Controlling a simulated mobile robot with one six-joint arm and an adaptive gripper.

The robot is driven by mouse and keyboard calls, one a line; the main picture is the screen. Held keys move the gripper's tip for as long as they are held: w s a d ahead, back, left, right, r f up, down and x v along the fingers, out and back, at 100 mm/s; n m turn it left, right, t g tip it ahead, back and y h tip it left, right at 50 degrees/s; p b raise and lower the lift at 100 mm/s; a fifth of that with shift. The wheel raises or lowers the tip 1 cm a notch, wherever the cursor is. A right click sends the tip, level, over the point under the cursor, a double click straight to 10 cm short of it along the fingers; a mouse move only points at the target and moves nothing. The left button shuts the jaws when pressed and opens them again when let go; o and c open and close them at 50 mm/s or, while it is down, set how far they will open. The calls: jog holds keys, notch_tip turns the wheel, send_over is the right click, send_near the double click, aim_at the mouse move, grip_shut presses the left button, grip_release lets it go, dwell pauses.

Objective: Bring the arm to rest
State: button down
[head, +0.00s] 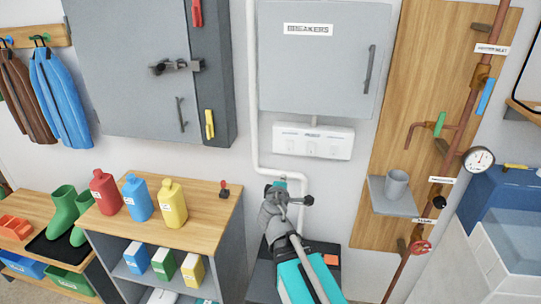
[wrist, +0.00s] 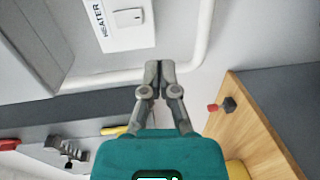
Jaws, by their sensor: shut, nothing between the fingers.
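My gripper shows in the wrist view (wrist: 158,68) with its two grey fingertips together and nothing between them. In the head view my arm reaches up from the bottom centre, grey and teal. Its end is in front of the wall, below the white switch panel (head: 313,140) and right of the wooden-topped shelf unit (head: 207,227). The fingers are too small to make out clearly there. In the wrist view the fingertips appear near a white pipe (wrist: 197,50) and a white panel with a switch labelled heater (wrist: 125,18); I cannot tell the gap.
Red (head: 104,192), blue (head: 137,198) and yellow (head: 171,204) bottles stand on the shelf unit beside a small red-and-black knob (head: 224,189). A grey cabinet (head: 322,58) hangs above. To the right, a wooden board carries copper pipe (head: 468,112) and a mug (head: 396,184) on a ledge.

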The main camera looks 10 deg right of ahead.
jog(key=s+d+f+m+g+h+p, duration=0.1)
jog(key=s+d+f+m+g+p, duration=0.1)
jog(key=s+d+f+m+g, duration=0.55)
jog(key=s+a+f+m+g+y+p, duration=0.2)
jog(key=s+a+f+m+g+y, duration=0.2)
jog(key=s+m+g+y, duration=0.2)
jog(key=s+g, duration=0.2)
jog(key=s, duration=0.2)
jog(key=shift+m, duration=0.35)
